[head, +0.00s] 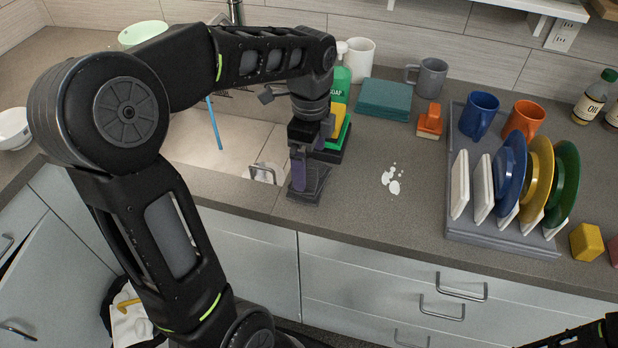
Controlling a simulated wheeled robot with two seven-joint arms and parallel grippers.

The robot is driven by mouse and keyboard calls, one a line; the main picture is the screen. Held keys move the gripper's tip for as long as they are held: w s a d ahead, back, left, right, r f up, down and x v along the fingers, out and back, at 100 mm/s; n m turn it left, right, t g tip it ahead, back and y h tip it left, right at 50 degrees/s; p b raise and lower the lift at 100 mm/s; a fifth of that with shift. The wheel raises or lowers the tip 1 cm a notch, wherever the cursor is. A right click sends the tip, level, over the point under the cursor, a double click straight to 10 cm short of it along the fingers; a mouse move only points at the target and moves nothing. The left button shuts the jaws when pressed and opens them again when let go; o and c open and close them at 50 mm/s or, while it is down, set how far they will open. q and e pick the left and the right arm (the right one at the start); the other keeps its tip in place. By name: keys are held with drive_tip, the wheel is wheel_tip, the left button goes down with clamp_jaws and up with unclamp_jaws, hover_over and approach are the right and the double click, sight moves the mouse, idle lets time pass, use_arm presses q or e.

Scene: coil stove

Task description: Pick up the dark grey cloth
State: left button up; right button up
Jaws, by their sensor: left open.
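My left arm reaches over the sink to the counter's front edge. My left gripper (308,183) points down there, open, just right of the sink. A folded teal cloth or stack (384,98) lies farther back on the counter, apart from the gripper. Part of my right arm shows at the bottom right corner, and its gripper is not visible.
A yellow and green sponge (342,128) in a dark holder stands right behind the left gripper, near a soap bottle (341,78). White spots (389,182) mark the bare counter to the right. A grey dish rack (485,232) holds plates and mugs farther right.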

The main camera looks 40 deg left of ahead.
sight(309, 174)
use_arm(q)
drive_tip(key=shift+f, duration=0.2)
wheel_tip(309, 174, down, 5)
drive_tip(key=shift+s+f+p, duration=0.1)
drive_tip(key=shift+s+p, duration=0.05)
drive_tip(key=shift+p, duration=0.4)
drive_tip(key=shift+c, duration=0.2)
drive_tip(key=c, duration=1.1)
drive_tip(key=shift+o, duration=0.2)
wheel_tip(309, 174, up, 10)
drive_tip(key=shift+r+b, duration=0.1)
drive_tip(key=shift+b, duration=0.4)
